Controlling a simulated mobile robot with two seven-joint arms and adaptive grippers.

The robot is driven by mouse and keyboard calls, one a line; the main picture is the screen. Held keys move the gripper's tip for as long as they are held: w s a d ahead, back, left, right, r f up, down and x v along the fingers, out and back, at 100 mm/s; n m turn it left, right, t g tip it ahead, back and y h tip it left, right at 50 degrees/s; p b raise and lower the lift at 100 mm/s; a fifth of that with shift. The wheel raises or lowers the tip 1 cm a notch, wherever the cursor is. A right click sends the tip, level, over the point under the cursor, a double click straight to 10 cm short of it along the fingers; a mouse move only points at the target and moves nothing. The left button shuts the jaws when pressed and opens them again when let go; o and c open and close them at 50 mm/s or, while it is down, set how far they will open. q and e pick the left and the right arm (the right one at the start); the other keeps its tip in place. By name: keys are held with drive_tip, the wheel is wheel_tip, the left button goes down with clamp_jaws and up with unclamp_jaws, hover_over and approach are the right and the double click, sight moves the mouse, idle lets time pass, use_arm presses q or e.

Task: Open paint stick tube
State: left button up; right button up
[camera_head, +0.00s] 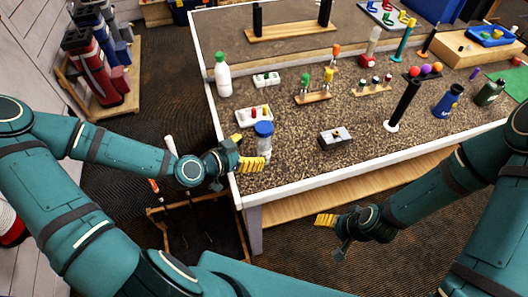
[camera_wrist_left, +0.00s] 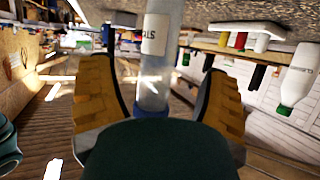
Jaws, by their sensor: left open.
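A clear tube with a blue cap (camera_head: 264,128) stands upright near the front left corner of the table. It fills the middle of the left wrist view (camera_wrist_left: 156,75), upside down, with a white label whose lettering is partly cut off. My left gripper (camera_head: 250,163) is open in front of the tube and hides its lower part. In the wrist view the tube shows between the two yellow-padded fingers, with no finger visibly touching it. My right gripper (camera_head: 332,236) hangs low in front of the table, away from the tube. Whether it is open is unclear.
A white tray with coloured sticks (camera_head: 254,117) lies just behind the tube. A white bottle with a green cap (camera_head: 222,74) stands farther back. A grey box (camera_head: 336,138) lies to the right. Wooden stands with small coloured-top pieces (camera_head: 313,98) are behind. Bare tabletop (camera_head: 300,165) lies in front.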

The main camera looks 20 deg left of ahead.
sight(259, 148)
use_arm(q)
drive_tip(key=shift+b+x, duration=0.35)
drive_tip(key=shift+x, duration=2.45)
drive_tip(key=shift+d+r, duration=0.1)
drive_tip(key=c, duration=1.3)
